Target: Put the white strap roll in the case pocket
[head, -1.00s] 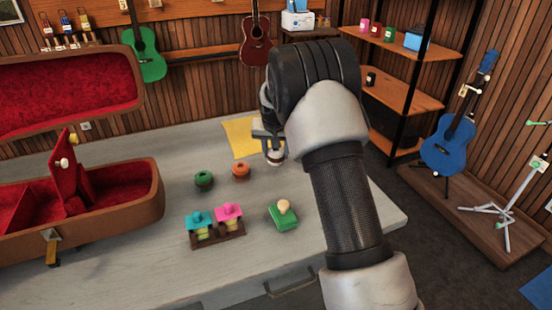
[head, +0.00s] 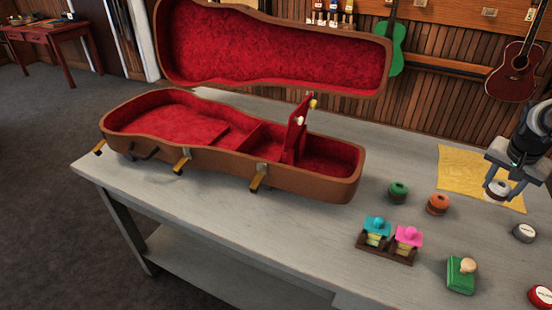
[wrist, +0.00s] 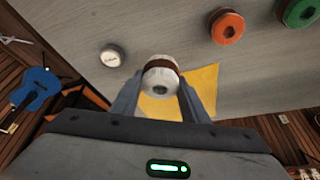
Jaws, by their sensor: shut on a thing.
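The white strap roll (head: 497,190) is between the fingers of my gripper (head: 506,172) at the right of the head view, over the yellow cloth. In the wrist view the white roll (wrist: 161,76), with a brown band, sits between both fingertips of my gripper (wrist: 160,92), which is shut on it. The open brown case (head: 300,185) with red lining lies on the bench at the left of my gripper. Its pocket (head: 330,160) is at the right end, beside a raised red lid (head: 297,130) with a pale knob.
A green roll (head: 398,191) and an orange roll (head: 438,204) stand between the case and my gripper. Nearer are a rack with teal and pink-topped items (head: 388,242), a green block (head: 461,275), a white-topped tin (head: 524,233) and a red tin (head: 540,297). The yellow cloth (head: 460,172) lies flat.

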